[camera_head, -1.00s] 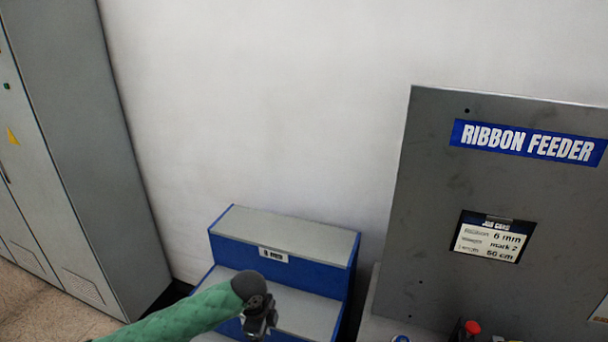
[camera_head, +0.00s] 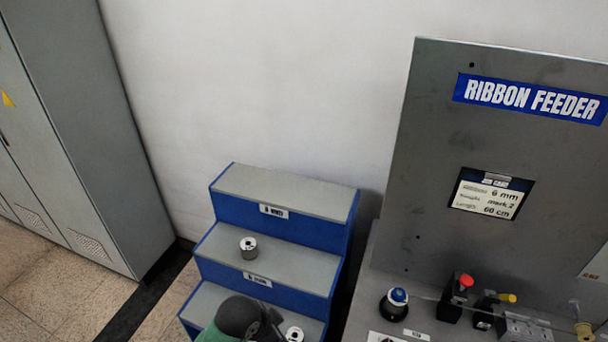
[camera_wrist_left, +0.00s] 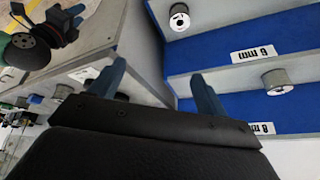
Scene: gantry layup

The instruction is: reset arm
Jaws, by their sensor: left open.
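My left gripper (camera_head: 268,328) is at the bottom of the head view, in front of the lower step of the blue and grey stepped rack (camera_head: 285,195). In the left wrist view its two blue fingers (camera_wrist_left: 158,72) are apart with nothing between them, and the rack's steps lie beyond them. A second green and black arm end, which looks like my right gripper (camera_wrist_left: 62,22), is at the upper left of that view. Its jaws are too small to read.
A metal spool (camera_head: 248,248) stands on the middle step; another (camera_head: 294,334) is beside my left gripper. The ribbon feeder panel (camera_head: 480,235) stands at right, with a blue-topped button (camera_head: 397,298) and a red one (camera_head: 465,281) before it. A grey cabinet (camera_head: 95,130) stands at left.

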